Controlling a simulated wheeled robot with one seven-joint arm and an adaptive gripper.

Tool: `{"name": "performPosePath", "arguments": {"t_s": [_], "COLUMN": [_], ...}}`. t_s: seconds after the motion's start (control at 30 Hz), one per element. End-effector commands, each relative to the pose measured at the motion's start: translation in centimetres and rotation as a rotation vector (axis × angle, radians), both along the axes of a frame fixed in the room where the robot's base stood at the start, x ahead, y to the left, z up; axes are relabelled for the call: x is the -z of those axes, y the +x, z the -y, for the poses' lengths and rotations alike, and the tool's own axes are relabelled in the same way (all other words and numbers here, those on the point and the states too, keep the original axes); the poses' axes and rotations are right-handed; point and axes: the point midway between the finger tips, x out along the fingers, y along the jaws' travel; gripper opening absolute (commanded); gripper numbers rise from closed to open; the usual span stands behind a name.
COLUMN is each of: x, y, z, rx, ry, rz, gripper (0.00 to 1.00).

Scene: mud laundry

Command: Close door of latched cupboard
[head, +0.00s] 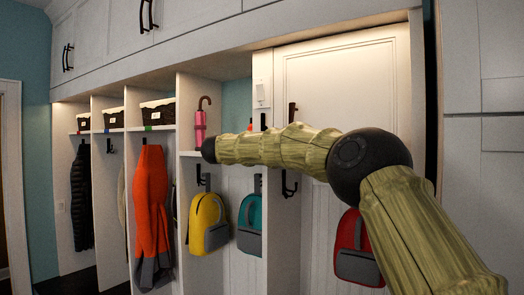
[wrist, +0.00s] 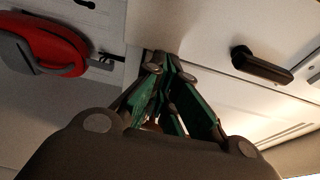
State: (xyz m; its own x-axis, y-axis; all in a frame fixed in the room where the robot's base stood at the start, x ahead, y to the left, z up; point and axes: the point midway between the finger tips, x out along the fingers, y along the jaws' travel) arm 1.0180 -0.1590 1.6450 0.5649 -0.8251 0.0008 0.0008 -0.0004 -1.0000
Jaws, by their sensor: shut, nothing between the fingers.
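In the head view a white panelled cupboard door (head: 345,85) stands in the upper right bay, with a black handle (head: 292,112) near its left edge. My arm crosses in front of its lower part, and I cannot tell how far ajar it is. In the wrist view a black handle (wrist: 262,64) sits on a white panel to the right of my gripper. My gripper (wrist: 165,68) is shut and empty, its fingertips close to a white panel edge and apart from that handle. I cannot tell whether they touch the panel. The gripper is not clearly visible in the head view.
A red backpack (head: 357,255) hangs below the door; it also shows in the wrist view (wrist: 48,45). Yellow (head: 207,225) and teal (head: 250,225) bags, an orange garment (head: 150,215) and a pink umbrella (head: 200,125) fill the bays to the left.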

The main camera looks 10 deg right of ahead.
Motion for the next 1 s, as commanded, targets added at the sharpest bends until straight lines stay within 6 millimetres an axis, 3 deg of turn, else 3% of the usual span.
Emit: {"name": "performPosePath", "arguments": {"t_s": [0.23, 0.5, 0.77, 1.0], "x": [0.0, 0.1, 0.1, 0.4], "y": [-0.3, -0.7, -2.6, -2.6], "z": [1.8, 1.6, -1.0, -5.7], "rx": [0.017, 0.022, 0.021, 0.012], "ry": [0.001, 0.000, -0.003, -0.004], "rz": [0.000, 0.000, 0.001, 0.001], "gripper": [0.00, 0.00, 0.00, 0.00]}}
